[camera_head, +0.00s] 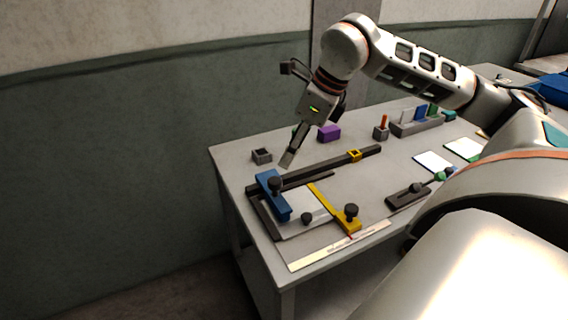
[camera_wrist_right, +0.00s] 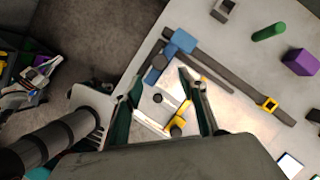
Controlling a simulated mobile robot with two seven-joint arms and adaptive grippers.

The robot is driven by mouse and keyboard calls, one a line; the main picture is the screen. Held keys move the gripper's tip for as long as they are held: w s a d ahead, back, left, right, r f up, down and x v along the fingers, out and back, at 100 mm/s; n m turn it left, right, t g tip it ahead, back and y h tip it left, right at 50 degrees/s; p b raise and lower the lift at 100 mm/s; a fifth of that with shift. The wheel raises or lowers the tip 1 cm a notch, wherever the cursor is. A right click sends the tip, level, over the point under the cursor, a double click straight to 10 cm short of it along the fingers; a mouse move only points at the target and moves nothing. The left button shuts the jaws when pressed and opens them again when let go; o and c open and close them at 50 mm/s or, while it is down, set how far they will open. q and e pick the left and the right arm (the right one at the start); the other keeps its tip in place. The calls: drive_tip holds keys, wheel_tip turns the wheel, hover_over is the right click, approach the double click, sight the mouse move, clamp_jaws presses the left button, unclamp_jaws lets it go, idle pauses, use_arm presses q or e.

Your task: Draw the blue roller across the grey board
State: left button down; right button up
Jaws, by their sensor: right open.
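The blue roller (camera_head: 267,184) is a blue bar with a dark knob, lying at the left end of a dark rail. It also shows in the wrist view (camera_wrist_right: 184,41), ahead of my fingers. The pale grey board (camera_head: 290,231) lies flat beside it, partly covered by the blue bar and a yellow piece. My right gripper (camera_head: 287,162) is above the table near the rail, just behind the blue roller's knob and apart from it. In the wrist view its fingers (camera_wrist_right: 161,73) are spread with nothing held between them.
A yellow bar with a dark knob (camera_head: 350,212) lies right of the board. A yellow slider (camera_head: 354,155) sits on the rail. A small grey box (camera_head: 262,156) and a purple block (camera_head: 329,133) stand behind. A ruler-like strip (camera_head: 325,255) lies along the front edge.

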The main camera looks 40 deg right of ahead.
drive_tip(key=shift+v, duration=1.1)
